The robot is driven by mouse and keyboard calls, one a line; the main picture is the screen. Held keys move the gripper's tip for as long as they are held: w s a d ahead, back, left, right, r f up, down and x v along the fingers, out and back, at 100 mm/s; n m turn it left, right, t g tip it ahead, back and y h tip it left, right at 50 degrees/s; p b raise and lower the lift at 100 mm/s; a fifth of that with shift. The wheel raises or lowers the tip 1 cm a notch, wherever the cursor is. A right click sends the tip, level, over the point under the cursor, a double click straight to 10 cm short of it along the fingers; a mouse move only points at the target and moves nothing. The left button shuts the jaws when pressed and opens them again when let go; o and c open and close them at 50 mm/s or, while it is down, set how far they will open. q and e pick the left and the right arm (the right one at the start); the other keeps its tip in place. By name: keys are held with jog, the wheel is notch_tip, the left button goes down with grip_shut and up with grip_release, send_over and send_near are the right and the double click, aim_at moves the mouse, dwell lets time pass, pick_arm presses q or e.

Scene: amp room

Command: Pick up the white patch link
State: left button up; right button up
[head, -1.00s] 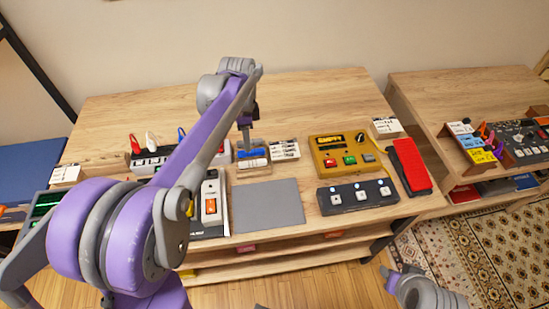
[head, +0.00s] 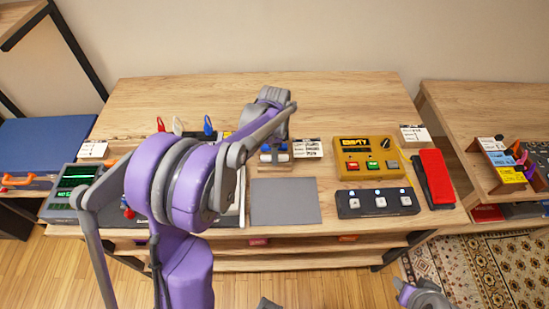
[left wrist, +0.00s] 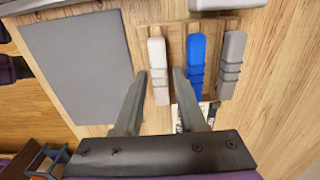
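In the head view the holder (head: 274,168) sits at mid-bench, partly hidden by my left wrist. Of my right arm only a grey and purple link shows at the lower right; its gripper is not seen.
A grey mat (head: 285,201) lies in front of the holder. To the right are a yellow box (head: 366,158), a black pedal with buttons (head: 377,202) and a red pedal (head: 437,178).

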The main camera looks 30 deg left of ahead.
pick_arm(q)
jog(key=shift+f, duration=0.3)
dwell(0.5)
jog(key=shift+c, duration=0.3)
grip_shut()
